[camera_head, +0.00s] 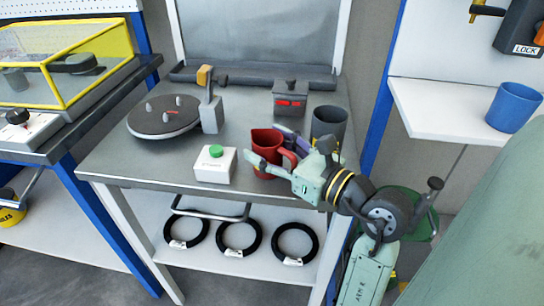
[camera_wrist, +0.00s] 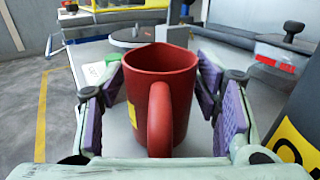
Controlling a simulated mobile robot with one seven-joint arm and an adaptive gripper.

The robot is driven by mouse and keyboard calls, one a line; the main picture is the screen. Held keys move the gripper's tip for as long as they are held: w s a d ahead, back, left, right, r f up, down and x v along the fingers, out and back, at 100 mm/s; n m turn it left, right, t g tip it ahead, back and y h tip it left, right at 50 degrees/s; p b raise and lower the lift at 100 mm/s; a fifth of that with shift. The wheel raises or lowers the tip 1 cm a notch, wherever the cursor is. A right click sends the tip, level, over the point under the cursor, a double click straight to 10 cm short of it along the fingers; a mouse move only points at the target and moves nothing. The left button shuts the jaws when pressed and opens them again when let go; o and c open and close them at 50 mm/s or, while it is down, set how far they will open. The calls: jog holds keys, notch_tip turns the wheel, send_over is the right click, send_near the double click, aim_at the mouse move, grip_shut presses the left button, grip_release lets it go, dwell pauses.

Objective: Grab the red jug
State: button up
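The red jug (camera_head: 264,142) stands upright near the front edge of the grey worktable, to the right of the white box with the green button. In the wrist view the red jug (camera_wrist: 178,85) fills the middle, its handle pointing toward my palm and a bit of a yellow label showing on its left. My gripper (camera_head: 272,150) reaches in from the right. Its purple-padded fingers in the wrist view (camera_wrist: 165,92) stand on both sides of the jug, open, with small gaps seeming to show between pads and jug. The jug's lower part is partly hidden by a finger in the head view.
A dark grey cup (camera_head: 328,124) stands close to the right of my gripper. The green-button box (camera_head: 214,165) is close on the left. A round turntable (camera_head: 165,117) and a dark box with red lights (camera_head: 290,98) stand behind. A blue cup (camera_head: 514,107) is on the right shelf.

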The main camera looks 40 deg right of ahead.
jog(key=c, duration=0.8)
jog(key=shift+r, duration=0.1)
jog(key=shift+c, duration=0.2)
